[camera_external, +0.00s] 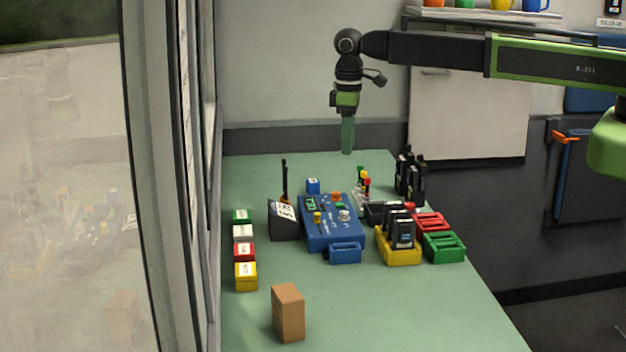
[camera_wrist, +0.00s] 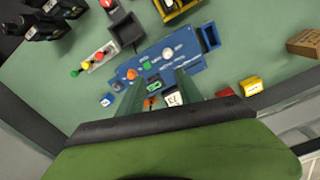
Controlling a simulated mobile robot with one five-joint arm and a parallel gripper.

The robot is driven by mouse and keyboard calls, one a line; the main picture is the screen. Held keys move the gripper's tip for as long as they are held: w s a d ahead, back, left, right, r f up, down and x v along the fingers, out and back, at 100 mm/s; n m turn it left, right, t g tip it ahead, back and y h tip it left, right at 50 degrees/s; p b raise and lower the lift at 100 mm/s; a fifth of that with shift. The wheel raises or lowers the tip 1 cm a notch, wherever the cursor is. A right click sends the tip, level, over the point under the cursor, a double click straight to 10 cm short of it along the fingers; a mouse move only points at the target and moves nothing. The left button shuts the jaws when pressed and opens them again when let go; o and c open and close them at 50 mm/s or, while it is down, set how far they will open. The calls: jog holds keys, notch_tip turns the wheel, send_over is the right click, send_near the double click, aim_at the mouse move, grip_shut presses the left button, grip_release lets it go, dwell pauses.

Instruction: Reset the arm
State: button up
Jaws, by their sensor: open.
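My gripper (camera_external: 347,150) hangs pointing down above the back part of the green table (camera_external: 400,310), clear of everything on it. It is open and empty. In the wrist view its two green fingers (camera_wrist: 160,92) stand apart, over the blue control panel (camera_wrist: 185,52). My black and green arm reaches in from the right, raised well above the table. In the external view the blue control panel (camera_external: 318,232) with colored knobs lies below and in front of my gripper.
Colored blocks (camera_external: 245,275) line the left edge, near a window. A brown box (camera_external: 288,312) stands at the front. Black radios (camera_external: 410,175) stand at the back right, and yellow (camera_external: 398,258), red (camera_external: 432,222) and green (camera_external: 444,247) holders sit on the right. The front right is free.

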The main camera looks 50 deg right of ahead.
jog(key=d+f+m+b, duration=0.2)
jog(key=d+f+b, duration=0.15)
jog(key=d, duration=0.75)
jog(key=s+d+f+m+b, duration=0.1)
jog(key=s+d, duration=0.6)
jog(key=s+d+f+m+b, duration=0.1)
jog(key=s+d+f+m, duration=0.1)
jog(key=s+d, duration=0.5)
jog(key=shift+s+d+f+m+b, duration=0.15)
jog(key=shift+s+f+m+b, duration=0.1)
jog(key=shift+s+m+b, duration=0.05)
dwell(0.9)
